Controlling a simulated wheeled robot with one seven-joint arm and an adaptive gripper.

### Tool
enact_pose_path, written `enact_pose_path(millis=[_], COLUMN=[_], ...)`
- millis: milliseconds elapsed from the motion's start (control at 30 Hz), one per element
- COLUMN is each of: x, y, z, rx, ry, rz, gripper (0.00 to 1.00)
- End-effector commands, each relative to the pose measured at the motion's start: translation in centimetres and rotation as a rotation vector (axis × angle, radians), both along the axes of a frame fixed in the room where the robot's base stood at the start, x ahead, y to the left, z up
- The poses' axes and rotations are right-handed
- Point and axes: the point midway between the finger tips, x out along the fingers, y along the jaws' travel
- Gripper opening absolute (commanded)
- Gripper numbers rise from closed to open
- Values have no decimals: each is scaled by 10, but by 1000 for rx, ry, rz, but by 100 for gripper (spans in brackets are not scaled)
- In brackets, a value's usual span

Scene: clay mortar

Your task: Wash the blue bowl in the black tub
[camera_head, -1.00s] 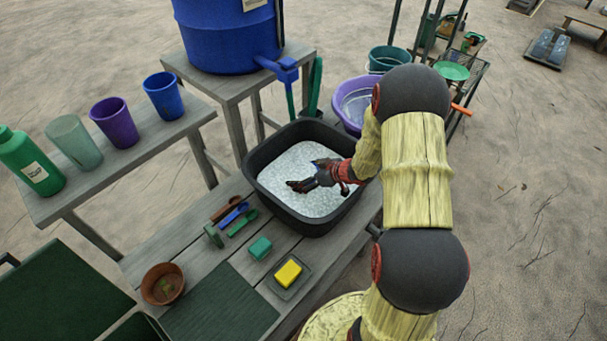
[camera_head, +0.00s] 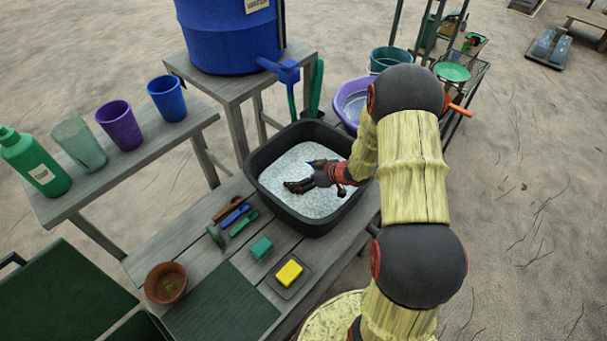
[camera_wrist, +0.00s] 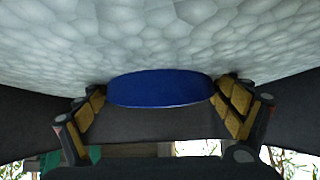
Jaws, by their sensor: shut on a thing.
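The black tub (camera_head: 262,196) stands on the low wooden bench, filled with whitish, bubbly suds (camera_head: 302,165). My gripper (camera_head: 300,186) is inside the tub, at the level of the suds. In the wrist view the blue bowl (camera_wrist: 160,88) shows as a dark blue oval between the two fingers of my gripper (camera_wrist: 162,97), which are shut on it. The bowl's upper part meets the suds in that view. In the head view the bowl is mostly hidden by my gripper and the suds.
A yellow sponge (camera_head: 289,273) on a small tray, a green block (camera_head: 261,248), utensils (camera_head: 233,213) and a clay pot (camera_head: 165,283) lie on the bench. A blue water barrel (camera_head: 228,35) with a tap stands behind the tub. A purple basin (camera_head: 350,100) is beyond it.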

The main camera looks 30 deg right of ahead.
Motion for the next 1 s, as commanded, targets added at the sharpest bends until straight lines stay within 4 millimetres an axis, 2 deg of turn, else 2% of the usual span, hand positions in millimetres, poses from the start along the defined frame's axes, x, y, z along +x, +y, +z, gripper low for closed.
enact_pose_path(millis=[467, 900, 1000], x=[-7, 0, 0], y=[-25, -1, -1], z=[1, 0, 0], rx=[0, 0, -1], ry=[-1, 0, 0], rz=[0, 1, -1], gripper=[64, 64, 64])
